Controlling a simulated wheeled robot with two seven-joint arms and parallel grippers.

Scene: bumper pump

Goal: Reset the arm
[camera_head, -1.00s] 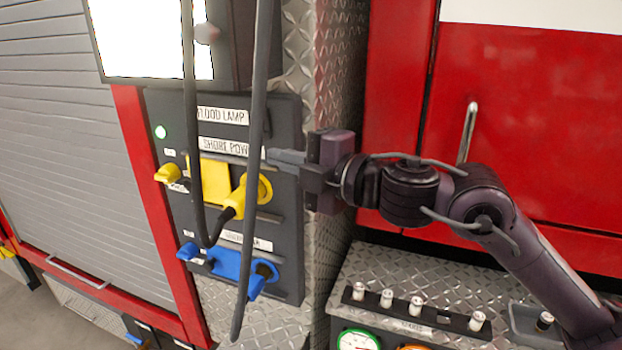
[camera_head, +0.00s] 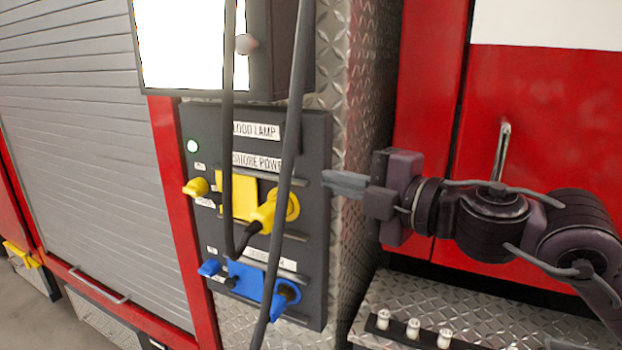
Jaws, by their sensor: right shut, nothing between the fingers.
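My right gripper (camera_head: 332,180) is shut and empty, its fingers pointing left. It shows just right of the dark socket panel (camera_head: 318,220); I cannot tell whether it touches the panel's edge. My right arm (camera_head: 492,220) comes in from the right, in front of the red doors. On the panel, a yellow plug (camera_head: 266,216) sits in the yellow socket under the "SHORE POWER" label (camera_head: 257,161). A blue plug (camera_head: 285,298) sits at the blue socket below. My left gripper is not in view.
Dark cables (camera_head: 290,150) hang in front of the panel. A bright flood lamp (camera_head: 180,45) is above it. Grey shutter (camera_head: 90,150) lies left, a red door with a handle (camera_head: 503,150) right. A tread-plate ledge with white knobs (camera_head: 413,328) is at lower right.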

